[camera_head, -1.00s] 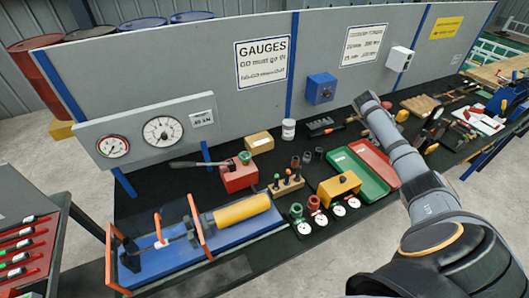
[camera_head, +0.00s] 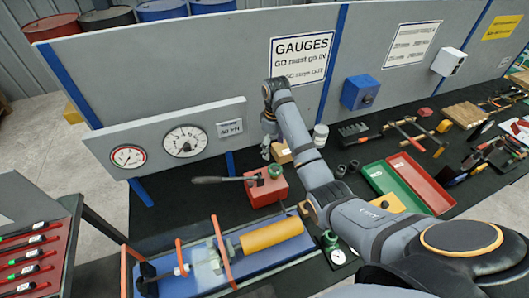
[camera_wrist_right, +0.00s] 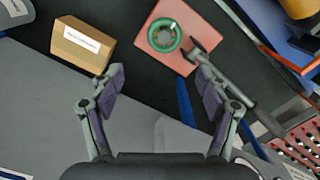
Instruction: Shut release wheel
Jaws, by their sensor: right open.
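The release wheel (camera_head: 276,171) is a small green handwheel on top of the red hand pump (camera_head: 262,188), beside the pump's dark lever. In the right wrist view the green wheel (camera_wrist_right: 164,36) sits on the red pump body (camera_wrist_right: 177,54), beyond my fingertips. My right gripper (camera_head: 267,151) hangs above the bench near the pump, behind and above the wheel in the head view. My left gripper is out of sight.
A cardboard box (camera_wrist_right: 84,44) lies next to the pump. The grey gauge panel (camera_head: 180,143) and the back wall stand behind. The blue press with a yellow cylinder (camera_head: 271,235) lies in front. Green and red trays (camera_head: 400,184) are to the right.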

